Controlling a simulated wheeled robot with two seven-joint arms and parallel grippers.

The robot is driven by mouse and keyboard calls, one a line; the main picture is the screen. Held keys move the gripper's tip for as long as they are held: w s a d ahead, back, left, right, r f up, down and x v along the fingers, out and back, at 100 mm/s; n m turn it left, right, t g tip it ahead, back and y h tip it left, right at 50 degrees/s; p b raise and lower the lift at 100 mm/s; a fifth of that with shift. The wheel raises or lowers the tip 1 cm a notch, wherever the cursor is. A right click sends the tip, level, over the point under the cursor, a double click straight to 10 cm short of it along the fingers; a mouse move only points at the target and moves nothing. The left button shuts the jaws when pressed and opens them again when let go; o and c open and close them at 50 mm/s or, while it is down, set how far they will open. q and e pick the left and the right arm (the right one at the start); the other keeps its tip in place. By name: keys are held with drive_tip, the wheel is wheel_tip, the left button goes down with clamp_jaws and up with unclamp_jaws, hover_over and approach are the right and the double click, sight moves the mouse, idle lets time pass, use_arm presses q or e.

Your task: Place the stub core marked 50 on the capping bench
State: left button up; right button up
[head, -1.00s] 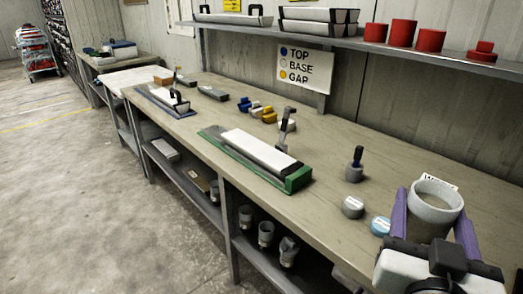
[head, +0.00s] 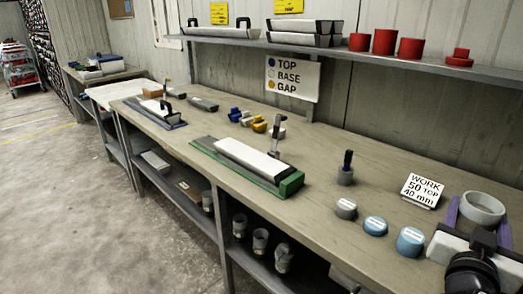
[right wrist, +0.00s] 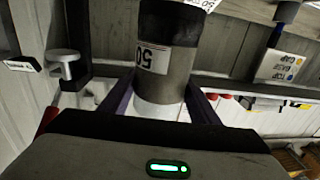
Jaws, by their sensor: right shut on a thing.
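My right gripper (head: 479,222) has purple fingers and is shut around the sides of a grey cylinder (head: 483,205) over the right end of the capping bench (head: 330,235). In the head view its pale round rim faces up. In the right wrist view the held stub core (right wrist: 178,80) is grey with a dark band, a pale end and a label reading 50, upside down in the picture. I cannot tell whether it touches the bench. A white card (head: 423,190) reading WORK, 50 TOP, 40 mm stands just left of it. My left gripper is out of view.
Grey (head: 346,208) and blue (head: 375,225) caps and a larger blue one (head: 410,241) stand left of my right gripper. A dark-handled tool (head: 346,168) is behind them. A green-ended tray (head: 291,184) lies mid-bench. A shelf (head: 350,48) runs above the bench.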

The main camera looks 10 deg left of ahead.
drive_tip(key=d+m+g+h, duration=0.1)
drive_tip(key=d+h, duration=0.1)
drive_tip(key=d, duration=0.4)
wheel_tip(320, 180, down, 11)
drive_tip(key=b, duration=0.3)
drive_tip(key=shift+a+y+b, duration=0.25)
drive_tip(key=shift+y+b, duration=0.05)
drive_tip(key=shift+b, duration=0.05)
drive_tip(key=shift+w, duration=0.1)
drive_tip(key=o, duration=0.7)
drive_tip(key=shift+f, duration=0.15)
drive_tip(key=o, duration=0.3)
drive_tip(key=v, duration=1.2)
drive_tip(key=shift+p, duration=0.3)
